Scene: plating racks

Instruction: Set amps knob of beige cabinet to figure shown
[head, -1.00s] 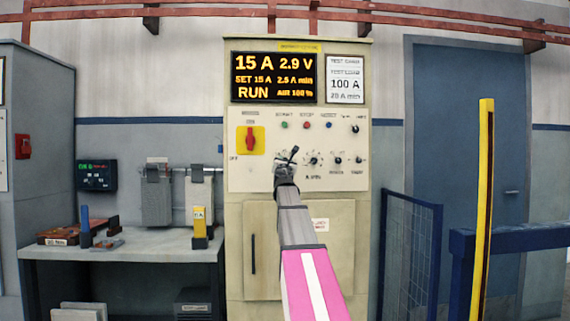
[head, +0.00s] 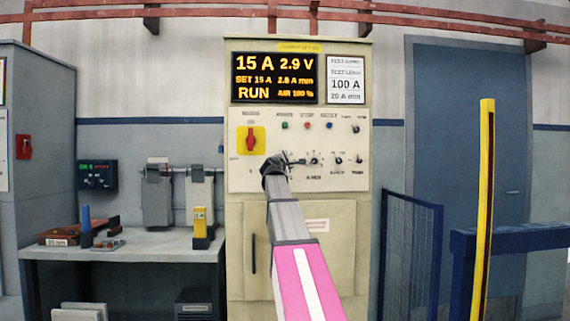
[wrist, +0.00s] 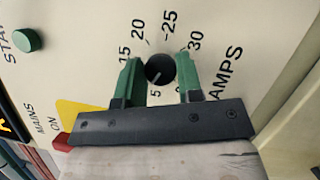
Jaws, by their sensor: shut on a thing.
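The beige cabinet (head: 300,215) stands ahead with a cream control panel. Its amber display (head: 273,78) reads 15 A, 2.9 V, SET 15 A and RUN. A white card (head: 345,79) beside it shows 100 A in its largest print, with a smaller A min line below. In the wrist view the black amps knob (wrist: 160,69) sits between the green fingers of my gripper (wrist: 161,80), which is shut on it. Figures 15, 20, 25 and 30 ring the knob, and a 5 shows below it. A short pale mark is on the knob face; its exact reading is unclear.
A red and yellow mains switch (head: 251,139) is just above left of my gripper. Smaller black knobs (head: 338,159) lie to the right. A workbench (head: 125,243) stands left; a yellow post (head: 484,200) and blue mesh guard (head: 410,255) stand right.

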